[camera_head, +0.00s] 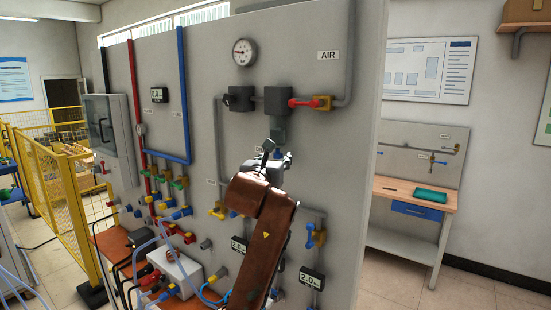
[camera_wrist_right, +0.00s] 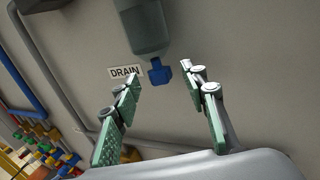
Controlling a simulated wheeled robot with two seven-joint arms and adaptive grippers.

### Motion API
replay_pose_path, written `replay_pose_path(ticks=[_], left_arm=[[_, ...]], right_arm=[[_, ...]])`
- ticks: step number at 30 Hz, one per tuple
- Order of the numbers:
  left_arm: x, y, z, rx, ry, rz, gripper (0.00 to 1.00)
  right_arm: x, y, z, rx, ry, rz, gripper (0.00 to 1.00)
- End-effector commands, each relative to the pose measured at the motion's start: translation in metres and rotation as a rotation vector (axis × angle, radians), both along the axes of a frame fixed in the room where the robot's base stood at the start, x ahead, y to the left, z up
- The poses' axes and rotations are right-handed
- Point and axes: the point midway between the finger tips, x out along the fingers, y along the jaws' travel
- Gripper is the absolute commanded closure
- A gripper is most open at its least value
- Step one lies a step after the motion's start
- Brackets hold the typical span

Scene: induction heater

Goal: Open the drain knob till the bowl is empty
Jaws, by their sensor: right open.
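The blue drain knob (camera_wrist_right: 159,72) sits at the bottom of a greenish translucent bowl (camera_wrist_right: 138,28) in the right wrist view, beside a DRAIN label (camera_wrist_right: 125,72). In the head view the bowl (camera_head: 278,128) hangs under a dark filter housing, and the knob is mostly hidden behind my right gripper (camera_head: 268,150). In the wrist view my right gripper (camera_wrist_right: 160,90) is open, its green-padded fingers on either side of the line to the knob. The knob is beyond the fingertips, apart from them. I cannot tell the liquid level in the bowl. My left gripper is not in view.
A red-handled valve (camera_head: 310,103) and grey pipe run right of the housing, under an AIR label (camera_head: 328,55). A gauge (camera_head: 244,52) is above. Several valves and hoses crowd the lower left panel. Grey panel around the knob is clear.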

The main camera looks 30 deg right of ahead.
Motion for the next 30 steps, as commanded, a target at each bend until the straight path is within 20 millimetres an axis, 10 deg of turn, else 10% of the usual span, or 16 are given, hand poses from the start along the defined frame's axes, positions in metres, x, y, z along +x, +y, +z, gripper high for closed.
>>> replay_pose_path(ticks=[8,30], left_arm=[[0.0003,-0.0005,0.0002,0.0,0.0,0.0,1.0],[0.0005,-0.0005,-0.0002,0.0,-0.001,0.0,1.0]], right_arm=[[0.002,-0.0014,-0.0003,-0.001,-0.001,0.0,0.6],[0.0018,-0.0011,-0.0002,-0.001,-0.001,0.003,1.0]])
